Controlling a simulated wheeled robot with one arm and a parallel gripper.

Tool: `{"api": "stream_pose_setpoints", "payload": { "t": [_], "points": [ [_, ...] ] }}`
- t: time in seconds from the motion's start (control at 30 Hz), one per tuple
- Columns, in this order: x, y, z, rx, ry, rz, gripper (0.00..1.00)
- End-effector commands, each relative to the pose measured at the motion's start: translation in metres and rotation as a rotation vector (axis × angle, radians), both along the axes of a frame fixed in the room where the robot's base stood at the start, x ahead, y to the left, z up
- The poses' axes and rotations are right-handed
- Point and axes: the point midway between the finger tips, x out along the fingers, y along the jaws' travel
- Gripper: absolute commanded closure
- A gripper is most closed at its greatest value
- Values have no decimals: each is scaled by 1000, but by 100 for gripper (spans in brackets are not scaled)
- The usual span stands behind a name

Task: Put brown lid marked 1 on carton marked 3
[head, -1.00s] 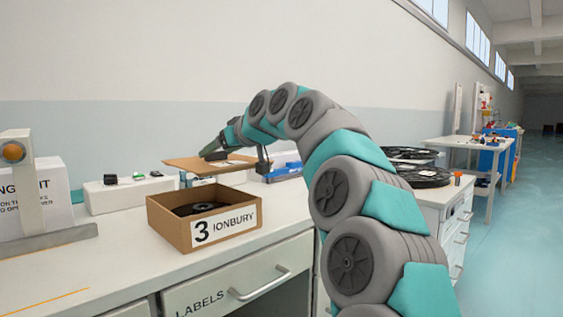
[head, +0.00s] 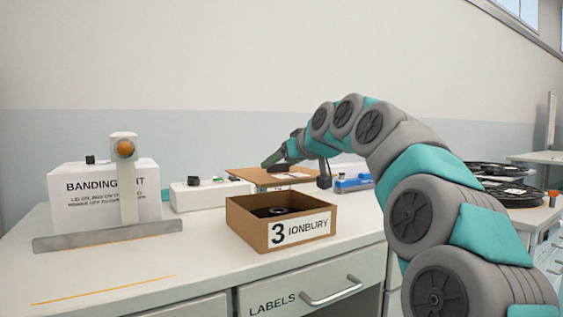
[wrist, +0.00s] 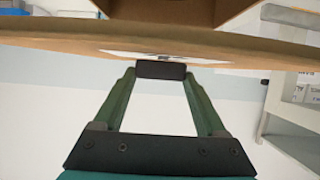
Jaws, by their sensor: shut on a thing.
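The carton marked 3 (head: 245,224) stands open on the bench, with a label reading "IONBURY" and a dark reel (head: 268,212) inside. My gripper (head: 272,161) is behind the carton in the head view, shut on the brown lid (head: 245,175). The lid is held roughly level above the bench, behind and a little above the carton, apart from it. In the wrist view the lid (wrist: 60,38) spans the top, with my gripper (wrist: 160,70) at its edge. A white label shows on the lid; its number cannot be read.
A banding unit (head: 85,193) with an upright post (head: 126,185) stands at left. Black reels (head: 510,193) are at right. The bench's front left is clear.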

Motion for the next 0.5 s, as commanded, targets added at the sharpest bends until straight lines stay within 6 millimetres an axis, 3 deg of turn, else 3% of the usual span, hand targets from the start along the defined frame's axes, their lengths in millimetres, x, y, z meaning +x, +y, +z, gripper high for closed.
{"api": "stream_pose_setpoints", "payload": {
  "t": [0.5],
  "points": [
    [0, 0, -45, -1, 2, 1, 81]
  ]
}}
